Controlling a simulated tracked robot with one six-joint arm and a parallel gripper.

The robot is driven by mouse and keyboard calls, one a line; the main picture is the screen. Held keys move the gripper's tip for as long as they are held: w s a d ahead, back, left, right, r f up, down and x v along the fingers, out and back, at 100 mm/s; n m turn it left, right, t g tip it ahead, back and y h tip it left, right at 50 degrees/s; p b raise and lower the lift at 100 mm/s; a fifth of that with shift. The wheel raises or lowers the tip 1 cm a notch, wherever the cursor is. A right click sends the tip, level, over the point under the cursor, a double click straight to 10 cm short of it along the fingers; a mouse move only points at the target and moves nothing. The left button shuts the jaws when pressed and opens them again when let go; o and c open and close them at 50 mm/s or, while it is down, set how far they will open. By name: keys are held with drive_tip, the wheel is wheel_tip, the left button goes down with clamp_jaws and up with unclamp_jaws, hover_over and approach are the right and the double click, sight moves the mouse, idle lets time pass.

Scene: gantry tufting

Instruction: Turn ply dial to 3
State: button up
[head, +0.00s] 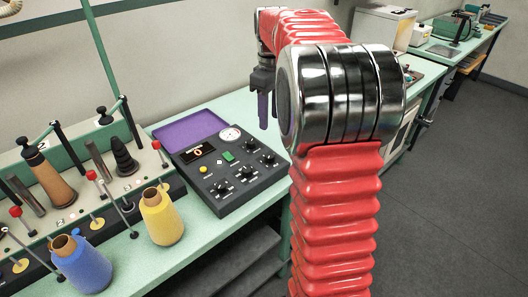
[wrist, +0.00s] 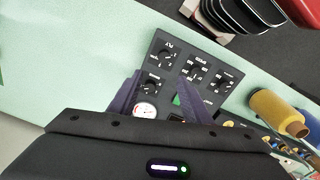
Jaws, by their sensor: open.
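A dark control box (head: 236,197) with several black knobs sits on the green bench. The knob whose short label seems to read PLY (head: 269,158) is at the box's right corner in the head view; the same dial (wrist: 165,59) shows at the top left of the panel in the wrist view. Its pointer setting is too small to read. My gripper (head: 267,112) is open and empty, above and behind the box. In the wrist view, the purple fingers of my gripper (wrist: 161,78) are spread apart over the panel, with the PLY dial beyond their tips.
Another knob (wrist: 152,84) lies close to the PLY dial, near the round gauge (head: 230,134). A yellow cone (head: 162,215) and a blue cone (head: 82,264) of yarn stand left of the box. Bare bench surrounds the box's right side.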

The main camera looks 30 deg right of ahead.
sight(270, 155)
drive_tip(key=shift+s+a+n, duration=0.2)
drive_tip(key=shift+s+n, duration=0.15)
drive_tip(key=shift+n, duration=0.35)
wheel_tip(270, 155, down, 14)
drive_tip(key=shift+r, duration=0.15)
idle(0.5)
drive_tip(key=shift+c, duration=0.4)
drive_tip(key=c, duration=0.9)
drive_tip(key=shift+c, duration=0.2)
